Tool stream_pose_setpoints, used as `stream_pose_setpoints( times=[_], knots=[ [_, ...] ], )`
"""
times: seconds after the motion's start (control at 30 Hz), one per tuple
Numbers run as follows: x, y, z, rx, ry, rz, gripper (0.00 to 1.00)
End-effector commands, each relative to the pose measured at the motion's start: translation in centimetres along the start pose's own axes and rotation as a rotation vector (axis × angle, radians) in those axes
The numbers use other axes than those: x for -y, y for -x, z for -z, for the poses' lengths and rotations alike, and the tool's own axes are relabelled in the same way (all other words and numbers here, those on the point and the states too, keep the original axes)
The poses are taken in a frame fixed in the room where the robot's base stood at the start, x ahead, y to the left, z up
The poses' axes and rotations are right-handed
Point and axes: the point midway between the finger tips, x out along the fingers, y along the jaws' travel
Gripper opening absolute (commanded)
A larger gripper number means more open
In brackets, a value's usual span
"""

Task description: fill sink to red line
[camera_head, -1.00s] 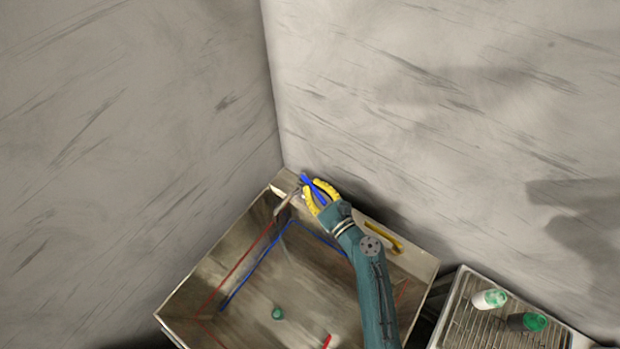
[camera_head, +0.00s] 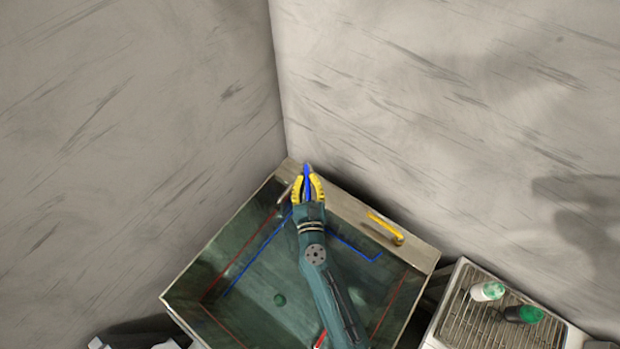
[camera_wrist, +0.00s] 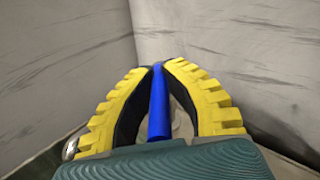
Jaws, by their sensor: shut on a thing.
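My gripper (camera_head: 308,187) is shut on a blue lever (camera_head: 307,169) at the sink's back corner. In the wrist view my yellow fingers (camera_wrist: 158,72) close around the blue lever (camera_wrist: 158,105). A short spout (camera_head: 284,196) sits just left of the gripper. The sink (camera_head: 190,276) has a dark green tint inside that looks like water; its exact level is hard to tell. A red line (camera_head: 240,272) runs along the inner walls, with a blue line (camera_head: 252,264) lower down. A round green thing (camera_head: 280,299) shows at the bottom. My arm hides part of the sink.
A yellow handle (camera_head: 385,228) is on the sink's back right rim. A rack (camera_head: 475,325) at the right holds a white bottle (camera_head: 487,291) and a dark one with a green end (camera_head: 524,314). A red thing (camera_head: 320,339) is partly hidden by my arm. Walls stand close behind.

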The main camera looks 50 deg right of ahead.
Motion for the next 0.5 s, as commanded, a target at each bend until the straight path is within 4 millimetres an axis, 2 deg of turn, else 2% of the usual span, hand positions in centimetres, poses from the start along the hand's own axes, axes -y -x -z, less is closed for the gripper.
stream_pose_setpoints(
  times=[0.27,0.3,0.4,0.43,0.5],
  knots=[
    [0.01,0.04,0.19,-0.003,0.000,0.000,0.00],
    [0.02,0.04,0.20,-0.003,0.000,0.000,0.16],
    [0.02,0.03,0.16,-0.003,0.000,0.000,0.36],
    [0.02,0.02,0.15,-0.002,0.000,0.000,0.41],
    [0.02,0.01,0.12,-0.002,0.000,0.000,0.42]
  ],
)
